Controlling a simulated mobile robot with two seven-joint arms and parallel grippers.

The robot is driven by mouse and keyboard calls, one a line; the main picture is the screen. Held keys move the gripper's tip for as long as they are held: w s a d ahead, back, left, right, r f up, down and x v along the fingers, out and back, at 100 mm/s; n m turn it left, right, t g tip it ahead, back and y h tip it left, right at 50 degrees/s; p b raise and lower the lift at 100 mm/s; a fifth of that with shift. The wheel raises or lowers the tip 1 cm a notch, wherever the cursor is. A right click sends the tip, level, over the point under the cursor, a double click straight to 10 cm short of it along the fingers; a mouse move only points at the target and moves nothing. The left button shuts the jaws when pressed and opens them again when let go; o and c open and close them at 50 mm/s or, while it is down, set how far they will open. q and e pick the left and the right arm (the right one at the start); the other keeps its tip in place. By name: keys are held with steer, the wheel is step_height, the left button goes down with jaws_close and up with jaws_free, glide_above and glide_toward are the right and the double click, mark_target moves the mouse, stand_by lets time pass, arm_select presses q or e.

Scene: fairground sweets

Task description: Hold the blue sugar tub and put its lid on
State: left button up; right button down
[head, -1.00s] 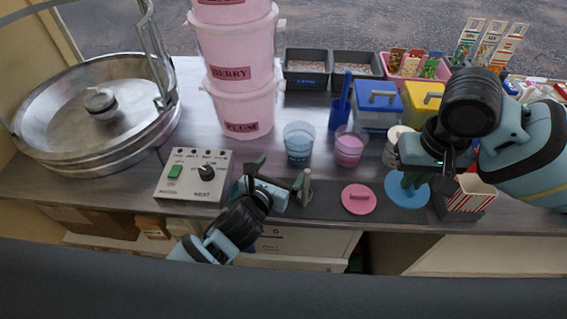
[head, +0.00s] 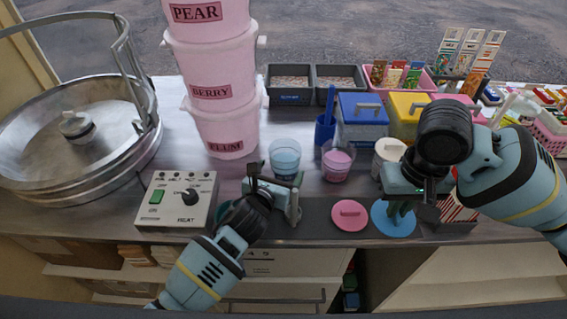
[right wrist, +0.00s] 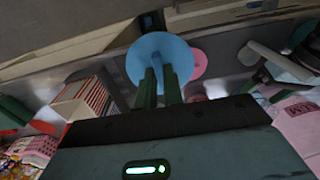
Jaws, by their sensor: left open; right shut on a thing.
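The blue sugar tub (head: 285,162) is a clear, open cup with blue sugar, standing upright on the counter right of the pink tubs. My left gripper (head: 276,187) is open just in front of it, with no finger seen around it. My right gripper (head: 400,205) is shut on the handle of the round blue lid (head: 384,222) at the counter's front right. The lid also shows flat beyond the fingers in the right wrist view (right wrist: 160,48). Whether it touches the dark mat below I cannot tell.
A pink lid (head: 349,215) lies left of the blue lid. A pink sugar tub (head: 336,163) stands right of the blue one. The heat control box (head: 176,202) is left of my left gripper. A striped box (head: 458,212) sits beside my right gripper.

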arm_select(q)
steer(key=shift+b+x, duration=0.4)
steer(key=shift+x, duration=1.45)
arm_select(e)
steer(key=shift+s+f, duration=0.1)
steer(key=shift+f, duration=1.15)
arm_select(q)
steer(key=shift+c, duration=0.2)
steer(key=c, duration=0.6)
steer(key=shift+d+r, duration=0.1)
steer(key=shift+r, duration=0.05)
steer(key=shift+r+p, duration=0.6)
steer(key=shift+r, duration=0.1)
arm_select(e)
steer(key=shift+r, duration=1.4)
